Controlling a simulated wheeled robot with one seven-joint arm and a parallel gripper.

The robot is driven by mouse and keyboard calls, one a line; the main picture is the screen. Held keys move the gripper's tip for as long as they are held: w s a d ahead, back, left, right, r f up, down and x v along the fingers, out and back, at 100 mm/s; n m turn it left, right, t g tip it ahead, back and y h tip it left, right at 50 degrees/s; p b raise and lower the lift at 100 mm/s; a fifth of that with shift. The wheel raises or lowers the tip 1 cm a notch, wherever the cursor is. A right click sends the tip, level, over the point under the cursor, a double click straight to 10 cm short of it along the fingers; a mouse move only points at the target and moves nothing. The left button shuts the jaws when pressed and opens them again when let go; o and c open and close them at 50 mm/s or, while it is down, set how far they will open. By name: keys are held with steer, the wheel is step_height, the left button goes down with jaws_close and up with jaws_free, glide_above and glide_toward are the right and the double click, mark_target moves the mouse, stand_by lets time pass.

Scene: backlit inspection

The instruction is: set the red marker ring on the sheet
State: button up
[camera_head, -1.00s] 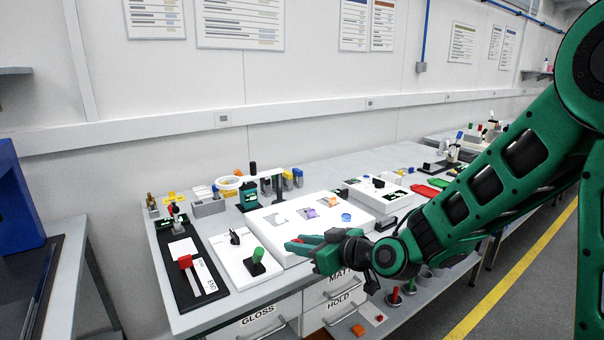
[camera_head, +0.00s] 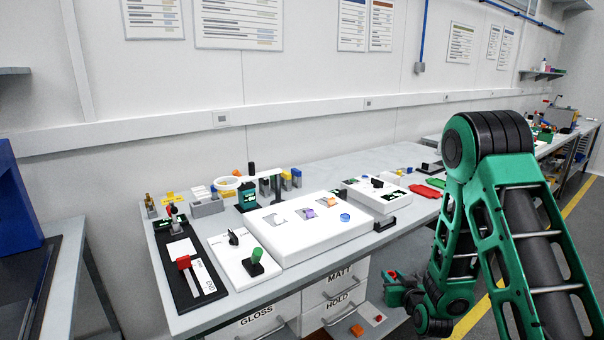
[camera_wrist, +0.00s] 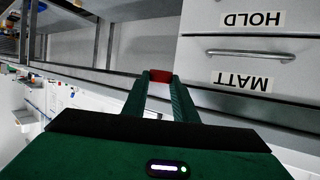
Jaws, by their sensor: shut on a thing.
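My gripper (camera_head: 396,287) is low in front of the bench, right of the drawers and clear of the bench top. In the wrist view, my gripper (camera_wrist: 160,82) is shut on the red marker ring (camera_wrist: 160,75) between its fingertips. A bit of the red ring (camera_head: 392,274) shows at the fingers in the head view. On the white glowing light panel (camera_head: 300,246) lie a pale grey piece, a purple piece (camera_head: 309,213) and an orange piece (camera_head: 327,202). I cannot tell which is the sheet.
A blue ring (camera_head: 345,217) sits on the panel's right part.

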steer(key=s, duration=0.1)
steer(key=s+d+r, duration=0.1)
steer(key=s, duration=0.1)
steer(key=s+r, duration=0.1)
steer(key=s, duration=0.1)
steer(key=shift+d, duration=0.25)
stand_by(0.3)
